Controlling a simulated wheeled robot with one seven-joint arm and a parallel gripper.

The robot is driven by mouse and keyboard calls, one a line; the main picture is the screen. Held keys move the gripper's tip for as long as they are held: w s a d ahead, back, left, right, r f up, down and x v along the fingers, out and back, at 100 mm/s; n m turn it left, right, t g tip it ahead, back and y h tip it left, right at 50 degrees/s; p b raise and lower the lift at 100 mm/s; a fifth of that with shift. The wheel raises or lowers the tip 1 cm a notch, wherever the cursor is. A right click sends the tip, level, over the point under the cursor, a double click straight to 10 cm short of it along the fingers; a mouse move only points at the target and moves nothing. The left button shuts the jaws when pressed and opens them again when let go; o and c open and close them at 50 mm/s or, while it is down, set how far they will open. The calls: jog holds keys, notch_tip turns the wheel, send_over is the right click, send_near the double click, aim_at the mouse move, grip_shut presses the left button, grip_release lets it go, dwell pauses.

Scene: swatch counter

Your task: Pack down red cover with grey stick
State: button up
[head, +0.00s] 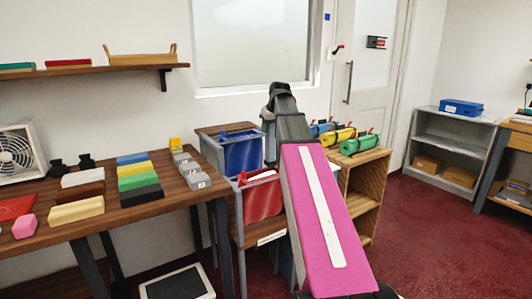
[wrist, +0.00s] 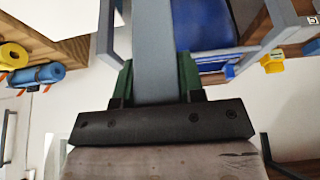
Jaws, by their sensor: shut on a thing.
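The red cover (head: 262,200) hangs in the front grey-framed bin, left of my arm in the head view; my arm hides part of its right side. It does not clearly show in the wrist view. In the wrist view my gripper (wrist: 156,72) has green fingers shut on the grey stick (wrist: 153,30), a flat bar running away from the jaws. The stick points alongside a blue cover (wrist: 203,25), apart from it as far as I can tell. In the head view my arm hides the gripper, and I cannot make out the stick for certain.
A second bin with a blue cover (head: 242,152) stands behind the red one. A wooden shelf unit (head: 372,185) with rolled mats (head: 358,146) stands right of my arm. The counter (head: 135,208) with coloured swatches is on the left. Red floor is open at right.

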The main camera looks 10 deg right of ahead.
jog(key=s+a+f, duration=0.2)
jog(key=s+a, duration=0.1)
jog(key=a, duration=0.6)
dwell(0.4)
jog(key=shift+f, duration=0.15)
dwell(0.3)
notch_tip(320, 180, down, 9)
dwell(2.1)
notch_tip(320, 180, up, 11)
dwell(1.6)
jog(key=shift+w, duration=0.1)
dwell(0.3)
